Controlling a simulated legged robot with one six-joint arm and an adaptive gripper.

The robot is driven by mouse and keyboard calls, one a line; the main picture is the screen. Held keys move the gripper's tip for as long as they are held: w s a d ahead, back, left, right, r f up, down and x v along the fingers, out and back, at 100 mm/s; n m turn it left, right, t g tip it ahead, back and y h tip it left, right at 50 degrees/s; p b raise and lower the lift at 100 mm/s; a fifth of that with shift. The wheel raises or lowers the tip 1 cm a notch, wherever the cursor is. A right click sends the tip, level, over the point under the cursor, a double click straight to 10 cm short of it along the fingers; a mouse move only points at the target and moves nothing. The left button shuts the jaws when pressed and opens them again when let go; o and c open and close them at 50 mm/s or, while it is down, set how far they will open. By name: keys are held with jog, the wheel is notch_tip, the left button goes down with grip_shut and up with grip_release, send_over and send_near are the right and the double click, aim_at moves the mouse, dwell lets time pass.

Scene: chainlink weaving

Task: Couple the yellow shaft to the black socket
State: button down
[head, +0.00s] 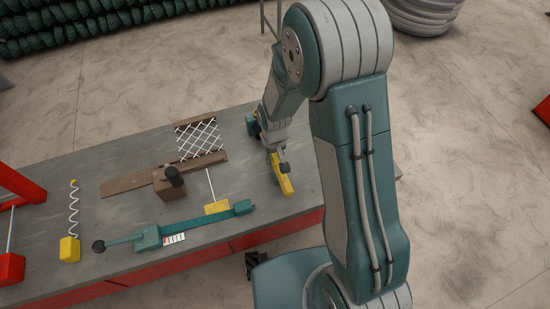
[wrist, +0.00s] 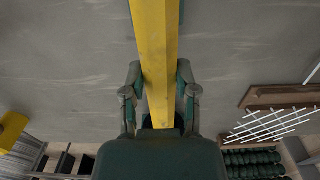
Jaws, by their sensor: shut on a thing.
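My gripper (wrist: 160,105) is shut on a long yellow shaft (wrist: 155,50), which runs from between its fingers out past the top of the wrist view. In the head view the yellow shaft (head: 282,176) is at the right part of the bench, right of the brown block. A short black cylinder (head: 174,176), seemingly the black socket, stands tilted on the brown block (head: 168,190). The shaft and the black cylinder are well apart. The cylinder's opening cannot be made out, and it does not show clearly in the wrist view.
A wire mesh in a brown frame (head: 200,138) lies behind the block. A teal tool (head: 180,232) lies along the front of the grey bench (head: 120,165). A white coil on a yellow block (head: 70,248) and a white rod on another yellow block (head: 217,207) stand nearby.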

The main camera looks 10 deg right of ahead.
jog(key=shift+w+a, duration=0.1)
jog(key=shift+w, duration=0.4)
jog(key=shift+c, duration=1.5)
grip_release()
notch_tip(320, 180, up, 12)
